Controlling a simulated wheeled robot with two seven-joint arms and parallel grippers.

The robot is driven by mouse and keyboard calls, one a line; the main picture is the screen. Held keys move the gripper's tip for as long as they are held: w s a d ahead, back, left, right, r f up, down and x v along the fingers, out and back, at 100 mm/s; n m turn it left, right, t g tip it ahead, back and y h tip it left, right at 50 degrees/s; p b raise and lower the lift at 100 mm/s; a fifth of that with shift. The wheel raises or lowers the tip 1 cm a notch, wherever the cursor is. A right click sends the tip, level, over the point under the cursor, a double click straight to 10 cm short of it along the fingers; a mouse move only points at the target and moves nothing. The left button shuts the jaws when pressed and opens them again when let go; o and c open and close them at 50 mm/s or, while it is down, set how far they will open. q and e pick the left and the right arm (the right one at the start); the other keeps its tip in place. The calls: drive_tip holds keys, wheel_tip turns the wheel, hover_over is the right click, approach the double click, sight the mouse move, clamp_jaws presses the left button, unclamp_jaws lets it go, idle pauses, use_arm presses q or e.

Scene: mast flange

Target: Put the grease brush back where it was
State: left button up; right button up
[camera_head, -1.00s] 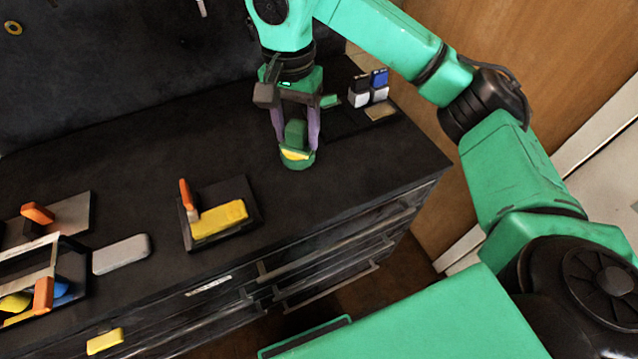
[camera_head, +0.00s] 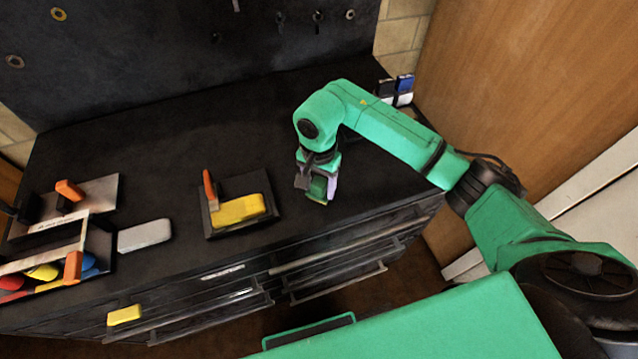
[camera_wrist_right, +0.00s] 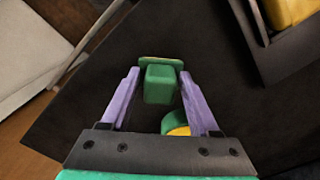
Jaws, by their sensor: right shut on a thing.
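My right gripper (camera_head: 318,192) is above the front part of the black bench top, right of a black tray. Its purple fingers are closed on a green block-like piece, which I take for the grease brush (camera_head: 316,187). In the right wrist view this brush (camera_wrist_right: 160,84) sits between the fingers, with a flat green piece at its far end. A rounded green and yellow part shows closer to the palm. The gap between it and the bench cannot be judged. My left gripper is out of view.
The black tray (camera_head: 261,234) holds a yellow block (camera_head: 238,210) and an orange-handled piece (camera_head: 210,189). A grey block (camera_head: 145,235) and an open-framed carrier (camera_head: 77,237) stand left. Small blue and white boxes (camera_head: 404,90) stand at the back right. Bench drawers appear pulled out.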

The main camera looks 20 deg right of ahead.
sight(318, 182)
drive_tip(key=o, duration=1.3)
drive_tip(key=shift+r, duration=0.2)
wheel_tip(318, 182, up, 5)
drive_tip(key=shift+w+r+b, duration=0.1)
drive_tip(key=shift+r+b, duration=0.05)
drive_tip(key=shift+b, duration=1.05)
wheel_tip(318, 182, up, 6)
drive_tip(key=shift+a+r, duration=0.1)
drive_tip(key=shift+r, duration=0.15)
